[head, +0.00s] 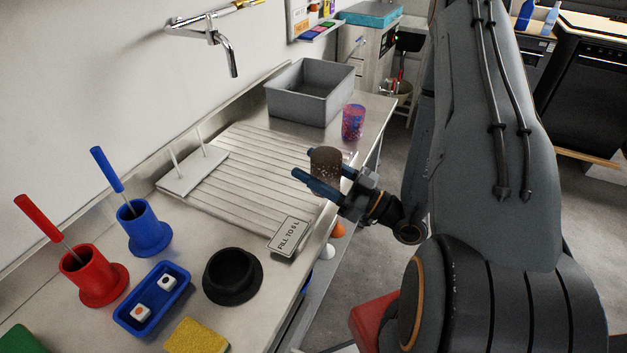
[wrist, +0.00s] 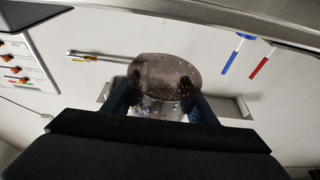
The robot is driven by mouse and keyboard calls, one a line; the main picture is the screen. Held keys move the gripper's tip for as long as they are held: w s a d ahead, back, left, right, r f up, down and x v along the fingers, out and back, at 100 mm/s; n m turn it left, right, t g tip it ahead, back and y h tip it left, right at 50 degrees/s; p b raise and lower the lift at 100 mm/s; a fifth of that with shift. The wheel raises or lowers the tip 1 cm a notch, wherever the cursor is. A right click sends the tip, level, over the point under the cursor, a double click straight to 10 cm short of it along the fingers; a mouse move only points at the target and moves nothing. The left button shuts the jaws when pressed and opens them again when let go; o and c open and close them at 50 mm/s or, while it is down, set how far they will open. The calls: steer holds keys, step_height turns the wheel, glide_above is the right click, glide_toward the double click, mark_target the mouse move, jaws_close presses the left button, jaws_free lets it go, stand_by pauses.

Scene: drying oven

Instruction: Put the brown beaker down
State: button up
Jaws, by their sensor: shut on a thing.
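The brown beaker (head: 325,161) is a dark, speckled cylinder. It stands roughly upright between the blue-tipped fingers of my gripper (head: 322,181), which is shut on it. In the head view it shows over the right edge of the ribbed drainboard; whether its base touches the surface is hidden by the fingers. In the wrist view the beaker (wrist: 164,78) fills the middle, with a finger of my gripper (wrist: 160,108) on each side.
A pink and purple cup (head: 353,122) and a grey basin (head: 310,92) stand behind the beaker. The ribbed drainboard (head: 240,165) holds a white peg rack (head: 192,171). Black, red and blue holders are at left.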

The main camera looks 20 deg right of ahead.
steer(key=shift+f+p, duration=0.3)
steer(key=shift+f, duration=1.85)
steer(key=shift+f, duration=0.15)
steer(key=o, duration=1.2)
steer(key=shift+o, duration=0.2)
